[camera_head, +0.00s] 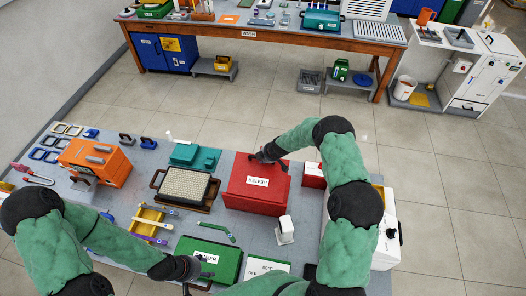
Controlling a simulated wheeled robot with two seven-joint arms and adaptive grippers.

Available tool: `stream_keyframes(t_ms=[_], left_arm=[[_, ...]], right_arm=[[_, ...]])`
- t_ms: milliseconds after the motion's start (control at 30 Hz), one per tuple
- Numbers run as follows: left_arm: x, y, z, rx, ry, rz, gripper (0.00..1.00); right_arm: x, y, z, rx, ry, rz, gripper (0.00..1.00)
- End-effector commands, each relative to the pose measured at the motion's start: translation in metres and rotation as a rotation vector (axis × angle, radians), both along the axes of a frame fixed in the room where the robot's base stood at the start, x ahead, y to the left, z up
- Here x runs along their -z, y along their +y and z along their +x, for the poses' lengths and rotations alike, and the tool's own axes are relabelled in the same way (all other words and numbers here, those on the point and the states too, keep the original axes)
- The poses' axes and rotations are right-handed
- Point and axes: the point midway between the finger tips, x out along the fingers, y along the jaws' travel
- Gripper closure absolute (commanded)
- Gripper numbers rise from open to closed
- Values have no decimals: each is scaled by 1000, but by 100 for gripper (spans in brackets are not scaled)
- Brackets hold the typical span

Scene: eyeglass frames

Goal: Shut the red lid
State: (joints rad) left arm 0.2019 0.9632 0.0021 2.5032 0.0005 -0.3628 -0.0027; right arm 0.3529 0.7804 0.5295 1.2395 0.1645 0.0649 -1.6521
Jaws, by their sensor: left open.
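The red lid (250,193), with a white "HEATER" label, lies over the red heater on the near table. It looks down or nearly so; I cannot tell whether a gap is left at its edge. My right gripper (268,158) is at the lid's far edge, touching or just above it; its fingers are too small and dark to judge. My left gripper (203,268) is open, low over the left part of a green labelled box (226,262) at the table's near side, apart from the red lid.
A tray of pale beads (184,184) stands left of the heater, with an orange machine (97,160) farther left. Teal boxes (195,156) are behind. A white dispenser (285,231) stands close in front right. A yellow tray (147,221) lies near my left forearm.

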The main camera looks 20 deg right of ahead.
Motion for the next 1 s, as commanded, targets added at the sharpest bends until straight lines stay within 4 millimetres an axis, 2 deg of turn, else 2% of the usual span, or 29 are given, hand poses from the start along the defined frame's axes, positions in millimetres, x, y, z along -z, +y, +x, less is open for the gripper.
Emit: stream_keyframes(t_ms=[67, 300, 600, 767, 900, 933, 967, 1000], left_arm=[[1, 0, -1, -1, 1, 0, 47], [36, 0, -1, 0, 2, 0, 47], [66, 0, -1, -1, 1, 0, 47], [74, 0, -1, -1, 1, 0, 47], [70, 0, -1, -1, 1, 0, 47], [70, 0, -1, -1, 1, 0, 47], [70, 0, -1, -1, 1, 0, 47], [70, 0, -1, -1, 1, 0, 47]], right_arm=[[7, -3, 6, 0, 27, 21, 100], [32, -7, 11, 0, 109, 75, 100], [47, -11, 15, 1, 130, 85, 100], [50, -11, 16, 0, 129, 85, 100], [47, -11, 15, 1, 130, 85, 100], [47, -11, 15, 1, 130, 85, 71], [47, -11, 15, 1, 130, 85, 65], [47, -11, 15, 1, 130, 85, 65]])
